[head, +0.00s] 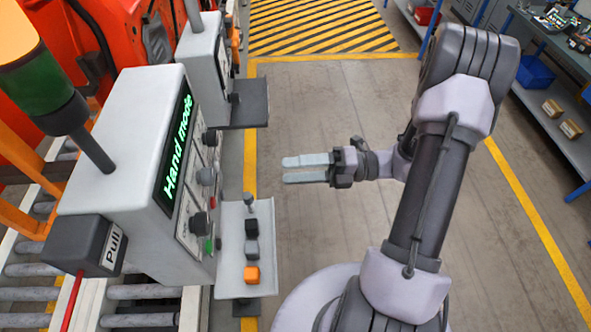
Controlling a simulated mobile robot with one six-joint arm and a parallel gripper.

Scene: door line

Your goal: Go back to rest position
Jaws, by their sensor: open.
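My gripper (306,168) is at mid-picture in the head view, with two light grey fingers pointing left. The fingers are parallel with a gap between them, open and empty. It hangs in free space over the floor, right of the control box (122,115) and touching nothing. My arm reaches up from the lower right, bends at the top and comes down behind to the gripper. The control box display (177,145) reads "Hand mode" in green.
A small shelf (232,287) with a joystick (249,203) and several buttons juts from the control box. A second box (200,62) with a dark ledge (250,104) stands behind. Shelving (560,130) with blue bins is at right. The floor (330,100) between is clear.

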